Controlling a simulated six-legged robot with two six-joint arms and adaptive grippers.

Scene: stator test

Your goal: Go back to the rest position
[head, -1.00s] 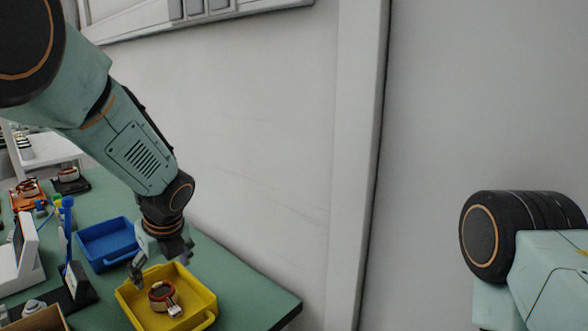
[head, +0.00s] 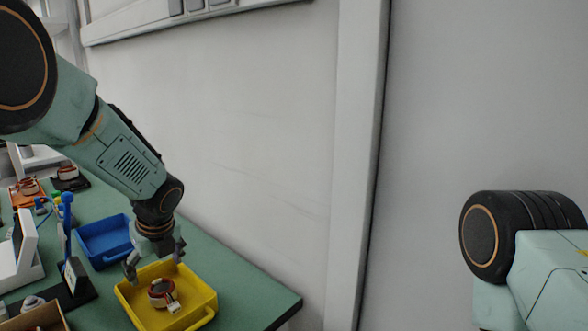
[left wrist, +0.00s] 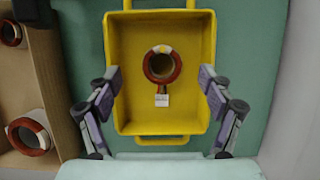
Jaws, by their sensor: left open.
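My left gripper (head: 154,265) is open and empty above the yellow tray (head: 205,302) on the green table. In the left wrist view its two fingers (left wrist: 160,88) are spread wide over the side walls of the yellow tray (left wrist: 125,60). A stator with a dark red ring (head: 161,290) lies inside the tray, apart from the fingers. It also shows in the left wrist view as a red ring (left wrist: 178,68) with a white connector. On the right of the head view only an upper part of my right arm shows; its gripper is out of view.
A blue tray (head: 101,258) stands behind the yellow one. A cardboard box (left wrist: 47,70) with stators is at the left in the wrist view. A white device (head: 22,260) and a dark stand (head: 75,288) are on the table's left. The wall (head: 255,150) is behind the table.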

